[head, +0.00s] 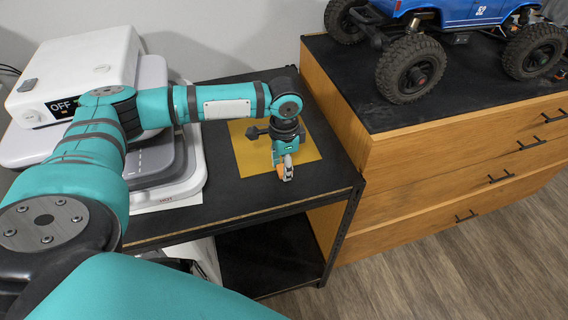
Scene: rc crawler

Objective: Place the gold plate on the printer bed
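The gold plate (250,160) is a flat square sheet on the black table top (240,200), just right of the white and grey machine. My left gripper (286,174) points down over the right part of the plate, near its front edge, and hides some of it. I see the fingers from the side, so I cannot tell whether they are open or shut, or whether they touch the plate. A grey bed-like slab (158,160) on a white base looks like the printer bed; my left arm partly covers it. My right gripper is not in view.
A white box (80,75) with an "OFF" display stands at the back left. A wooden drawer cabinet (430,160), higher than the table, stands to the right with a blue crawler truck (455,15) on top. The table has a lower shelf (270,255).

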